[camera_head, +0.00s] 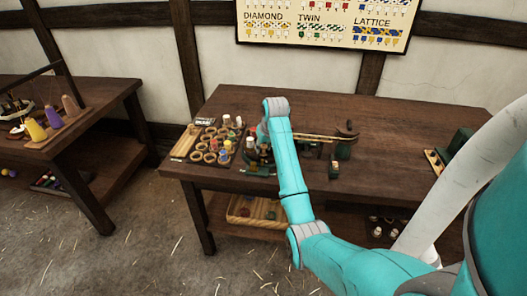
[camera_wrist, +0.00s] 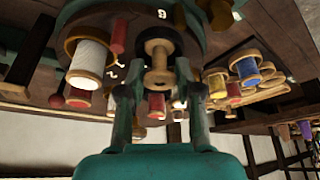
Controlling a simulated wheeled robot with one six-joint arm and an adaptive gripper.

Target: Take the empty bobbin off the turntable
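In the wrist view, the empty bobbin (camera_wrist: 158,62), with a bare pale core and wooden flanges, stands at the turntable (camera_wrist: 208,42). My gripper (camera_wrist: 159,68) is open, with one teal finger on each side of this bobbin. A small gap seems to show on both sides, though contact is hard to judge. A white-wound bobbin (camera_wrist: 88,60) and a red one (camera_wrist: 157,105) are close by. In the head view, my arm hides most of the turntable and the gripper.
Left of my arm, a board (camera_head: 207,146) holds several colored bobbins in rings on the workbench (camera_head: 400,130). A wooden-and-metal rope device (camera_head: 340,140) stands to the right. A side table (camera_head: 100,100) with colored cones is at left. The bench's middle right is clear.

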